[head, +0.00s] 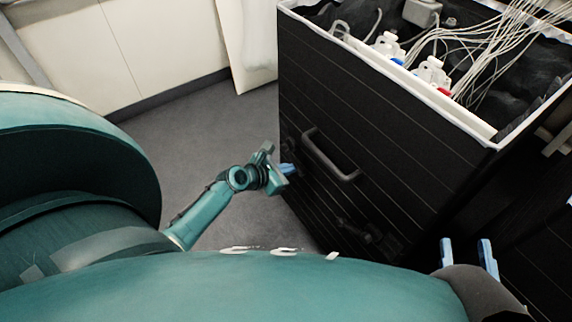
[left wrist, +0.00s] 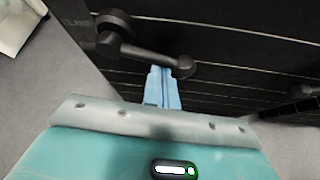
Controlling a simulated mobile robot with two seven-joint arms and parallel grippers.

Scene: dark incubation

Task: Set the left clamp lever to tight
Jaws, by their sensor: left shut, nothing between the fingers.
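The left clamp lever (left wrist: 140,50) is a black bar on the dark panelled front of the cabinet. In the left wrist view it runs from a round pivot at upper left down to a rounded knob at lower right. My left gripper (left wrist: 165,72) is shut and empty, its blue fingertips right at the lever near the knob; I cannot tell whether they touch. In the head view my left gripper (head: 290,169) is at the cabinet's left front edge, and the lever is mostly dark and hard to make out. My right gripper (head: 468,253) is open, fingers apart, at lower right.
The black cabinet (head: 390,160) has a bar handle (head: 328,157) and another dark lever (head: 355,230) lower right on its front. Its open top holds white bottles (head: 432,72) and many thin tubes. Grey floor (head: 200,130) is clear to the left.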

